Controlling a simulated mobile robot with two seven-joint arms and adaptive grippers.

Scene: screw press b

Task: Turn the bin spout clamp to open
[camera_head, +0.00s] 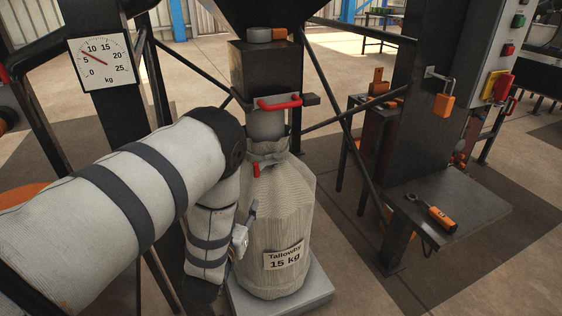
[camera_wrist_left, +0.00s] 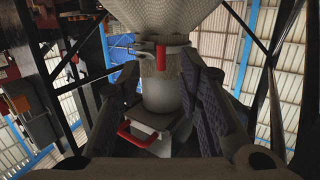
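A clamp band (camera_head: 268,160) with a short red lever (camera_head: 256,169) circles the neck of a pale sack (camera_head: 290,215) under the bin spout (camera_head: 267,124). The lever hangs down. In the left wrist view, which looks upside down, the red lever (camera_wrist_left: 161,57) and spout (camera_wrist_left: 161,92) show between my fingers. My left gripper (camera_head: 250,216) is low in front of the sack, below the lever. The arm hides part of the sack's left side. My right gripper is not in view.
A red U-shaped handle (camera_head: 280,103) sticks out above the spout. The sack stands on a grey scale platform (camera_head: 306,291). A dial gauge (camera_head: 103,62) is at left. A dark side shelf (camera_head: 470,206) holds an orange-handled tool (camera_head: 440,217). Slanted struts flank the spout.

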